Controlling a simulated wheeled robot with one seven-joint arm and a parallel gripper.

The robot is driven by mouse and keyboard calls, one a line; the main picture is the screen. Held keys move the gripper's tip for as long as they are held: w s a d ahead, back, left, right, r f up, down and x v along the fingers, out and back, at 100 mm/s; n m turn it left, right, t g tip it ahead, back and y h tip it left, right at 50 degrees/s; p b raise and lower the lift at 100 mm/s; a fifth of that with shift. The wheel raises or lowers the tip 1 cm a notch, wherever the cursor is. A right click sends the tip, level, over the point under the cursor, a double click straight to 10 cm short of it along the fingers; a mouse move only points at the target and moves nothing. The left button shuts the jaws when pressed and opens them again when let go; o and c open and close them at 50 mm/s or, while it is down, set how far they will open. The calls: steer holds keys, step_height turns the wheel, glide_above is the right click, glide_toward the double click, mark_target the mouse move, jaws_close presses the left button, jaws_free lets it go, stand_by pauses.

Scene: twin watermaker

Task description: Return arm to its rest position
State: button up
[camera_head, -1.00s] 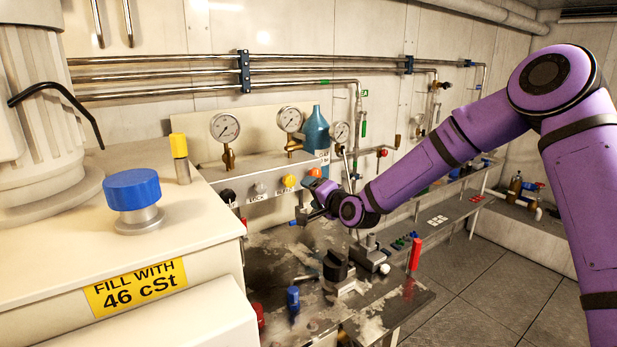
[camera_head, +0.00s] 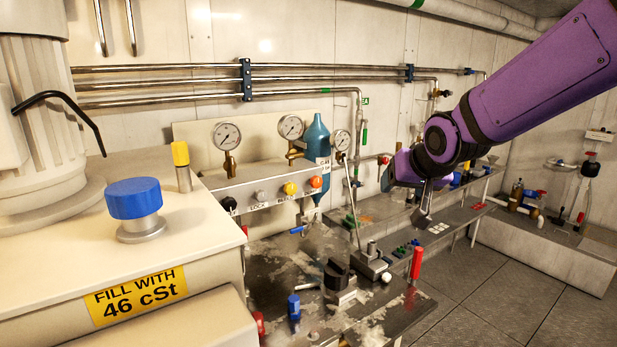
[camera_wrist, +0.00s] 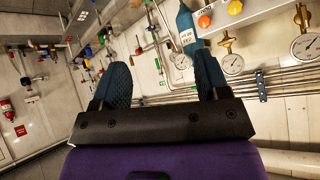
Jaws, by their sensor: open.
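My purple arm (camera_head: 535,75) reaches in from the upper right in the head view. My gripper (camera_head: 424,217) hangs at its end, in front of the far bench and right of the gauges. In the wrist view my gripper (camera_wrist: 160,85) shows two dark blue padded fingers set wide apart. Nothing is held between them; pipes and the wall show through the gap. In the head view the fingertips are small and partly hidden by the wrist.
A worktable (camera_head: 275,265) with a black block and lever stands below the gauges (camera_head: 227,136). A cream cabinet with a blue cap (camera_head: 134,198) fills the left. The floor (camera_head: 480,285) at right is clear.

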steer(key=s+d+r+g, duration=0.1)
steer(key=s+d, duration=0.2)
steer(key=s, duration=0.6)
steer(key=s+d+r+g+h, duration=0.1)
steer(key=s+d, duration=0.3)
steer(key=s, duration=0.5)
steer(key=s+d+r+g, duration=0.1)
steer(key=s+d, duration=0.3)
steer(key=s, duration=0.5)
steer(key=shift+s+d+r+h, duration=0.15)
steer(key=shift+s+h, duration=0.15)
steer(key=shift+h, duration=0.1)
